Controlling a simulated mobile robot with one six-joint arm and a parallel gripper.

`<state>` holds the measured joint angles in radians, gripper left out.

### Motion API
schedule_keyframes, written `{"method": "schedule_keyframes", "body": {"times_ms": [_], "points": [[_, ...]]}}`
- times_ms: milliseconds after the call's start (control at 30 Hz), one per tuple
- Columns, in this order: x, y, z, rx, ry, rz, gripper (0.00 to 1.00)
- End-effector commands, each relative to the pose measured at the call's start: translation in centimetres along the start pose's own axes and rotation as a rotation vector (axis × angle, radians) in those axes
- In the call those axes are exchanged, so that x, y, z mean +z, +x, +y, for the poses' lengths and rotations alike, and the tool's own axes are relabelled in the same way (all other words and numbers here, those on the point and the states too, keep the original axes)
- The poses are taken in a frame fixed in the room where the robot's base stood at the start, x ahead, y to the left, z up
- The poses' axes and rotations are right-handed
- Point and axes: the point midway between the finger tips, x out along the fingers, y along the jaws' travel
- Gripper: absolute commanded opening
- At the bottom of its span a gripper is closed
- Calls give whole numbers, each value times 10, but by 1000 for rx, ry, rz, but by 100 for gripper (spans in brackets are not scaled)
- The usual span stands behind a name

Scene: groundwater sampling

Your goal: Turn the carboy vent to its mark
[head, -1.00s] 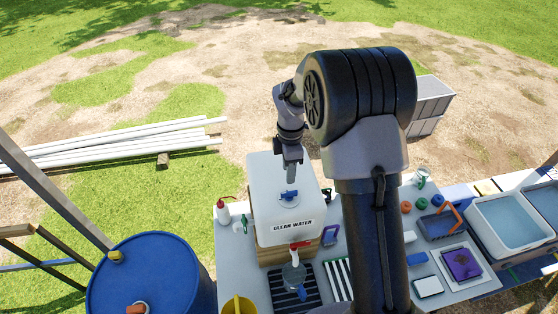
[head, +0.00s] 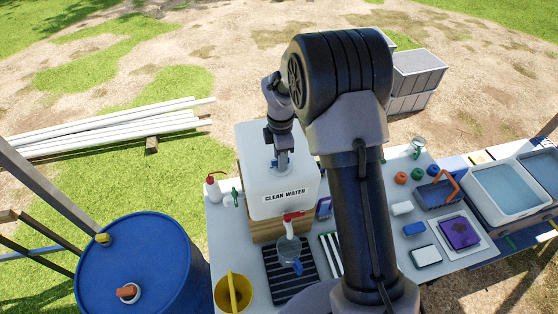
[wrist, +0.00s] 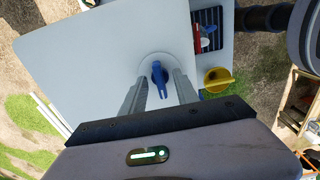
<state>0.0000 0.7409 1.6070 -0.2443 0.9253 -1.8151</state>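The white carboy (head: 258,180), lettered CLEAN WATER, stands on a wooden block on the table. Its blue vent lever (wrist: 159,76) sits on a pale round cap on the carboy's top in the wrist view. My gripper (head: 281,166) points down at the carboy's top, over the vent. In the wrist view its two fingers (wrist: 158,90) are apart, one on each side of the blue lever, with gaps visible between. In the head view the gripper mostly hides the vent. I cannot make out the mark.
A red tap (head: 292,216) projects from the carboy's front above a black striped drain mat (head: 283,285). A red-capped bottle (head: 213,187) stands left of the carboy.

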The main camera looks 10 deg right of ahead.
Motion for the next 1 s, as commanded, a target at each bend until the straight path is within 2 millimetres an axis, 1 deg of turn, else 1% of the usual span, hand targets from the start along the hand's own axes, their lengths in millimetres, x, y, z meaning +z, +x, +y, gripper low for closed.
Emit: {"method": "schedule_keyframes", "body": {"times_ms": [33,67,100,200,367,467,500,800,900,1000], "points": [[0,0,0,0,0,0,30],[0,0,0,0,0,0,25],[0,0,0,0,0,0,17],[0,0,0,0,0,0,0],[0,1,0,1,26,0,0],[0,5,1,2,257,0,0],[0,6,1,4,386,0,0],[0,6,1,2,1317,2,0],[0,4,0,0,1512,0,0],[0,1,0,0,1575,-1,0]]}}
